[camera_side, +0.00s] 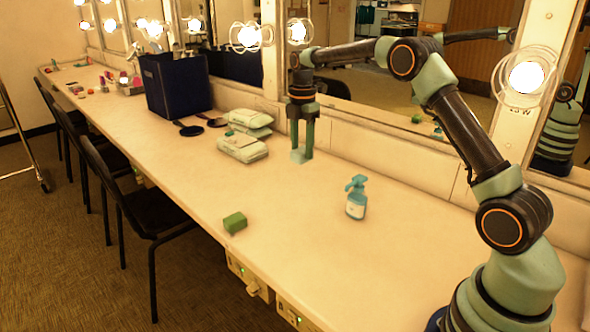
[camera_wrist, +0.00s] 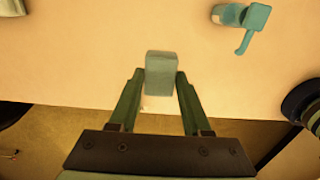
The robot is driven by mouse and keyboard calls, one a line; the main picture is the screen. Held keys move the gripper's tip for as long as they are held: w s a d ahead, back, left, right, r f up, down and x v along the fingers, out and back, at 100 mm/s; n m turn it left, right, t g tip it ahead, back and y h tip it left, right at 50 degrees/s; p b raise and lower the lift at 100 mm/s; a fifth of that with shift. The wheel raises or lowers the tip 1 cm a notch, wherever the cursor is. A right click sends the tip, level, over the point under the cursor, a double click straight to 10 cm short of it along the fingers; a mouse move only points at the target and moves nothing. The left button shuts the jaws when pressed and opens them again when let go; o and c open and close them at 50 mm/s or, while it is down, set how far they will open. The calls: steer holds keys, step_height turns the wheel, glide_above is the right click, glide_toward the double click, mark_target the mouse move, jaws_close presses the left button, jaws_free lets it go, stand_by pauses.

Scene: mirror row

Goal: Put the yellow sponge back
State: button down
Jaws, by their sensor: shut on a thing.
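My gripper (camera_side: 302,135) points down in the side view and is shut on a pale grey-green block (camera_side: 300,156). In the wrist view the block (camera_wrist: 162,75) sits between the two fingers of my gripper (camera_wrist: 158,85), over the counter near its edge. I cannot tell how high it is above the counter. A darker green sponge-like block (camera_side: 235,222) lies near the counter's front edge, apart from my gripper. No clearly yellow sponge shows in either view.
A blue spray bottle (camera_side: 356,197) stands upright on the counter (camera_side: 300,235); it also shows in the wrist view (camera_wrist: 240,20). Wrapped packs (camera_side: 243,147), a dark mirror paddle (camera_side: 188,129) and a dark blue bin (camera_side: 175,84) stand to the left. Mirrors line the back.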

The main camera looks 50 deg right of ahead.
steer(key=r, duration=0.1)
steer(key=w+d+r, duration=0.1)
steer(key=r, duration=0.1)
steer(key=d+r, duration=0.1)
steer(key=shift+w+d+r, duration=0.25)
steer(key=shift+r, duration=0.1)
step_height(320, 180, down, 20)
steer(key=shift+r, duration=0.1)
stand_by(0.4)
steer(key=shift+c, duration=1.8)
jaws_free()
